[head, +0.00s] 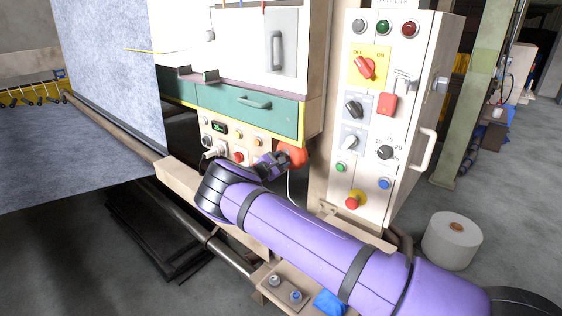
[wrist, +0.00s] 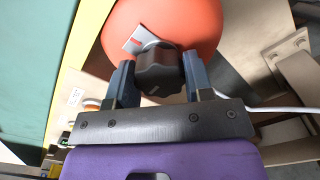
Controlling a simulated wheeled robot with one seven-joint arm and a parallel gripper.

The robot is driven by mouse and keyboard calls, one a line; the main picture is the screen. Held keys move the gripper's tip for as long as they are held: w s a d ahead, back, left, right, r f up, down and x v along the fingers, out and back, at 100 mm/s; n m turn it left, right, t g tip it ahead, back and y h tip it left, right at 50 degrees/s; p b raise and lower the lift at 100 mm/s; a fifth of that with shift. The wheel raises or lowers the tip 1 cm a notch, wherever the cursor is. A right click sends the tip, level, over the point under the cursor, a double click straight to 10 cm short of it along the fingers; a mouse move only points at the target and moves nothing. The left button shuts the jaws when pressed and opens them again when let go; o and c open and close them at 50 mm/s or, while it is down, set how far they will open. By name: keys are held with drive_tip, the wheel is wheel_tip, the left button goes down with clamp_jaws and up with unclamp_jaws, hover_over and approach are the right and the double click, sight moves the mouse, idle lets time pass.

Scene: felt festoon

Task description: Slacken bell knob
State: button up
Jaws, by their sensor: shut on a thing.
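The bell knob (wrist: 159,72) is a dark, lobed knob in the wrist view. In the head view the orange-red bell (head: 293,154) shows at the right end of the small control panel, under the green drawer. My gripper (head: 272,163) reaches it there, and the knob itself is hidden behind the gripper.
A small panel (head: 225,137) with a green display and several buttons lies left of the bell. A tall white control box (head: 372,160) with switches and a red button stands close on the right. A white cable (wrist: 250,108) hangs by the bell. A green drawer (head: 240,104) is above.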

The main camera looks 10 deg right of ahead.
drive_tip(key=o, duration=0.9)
drive_tip(key=shift+a, duration=0.1)
drive_tip(key=v, duration=1)
drive_tip(key=shift+s+a, duration=0.2)
drive_tip(key=shift+a, duration=0.1)
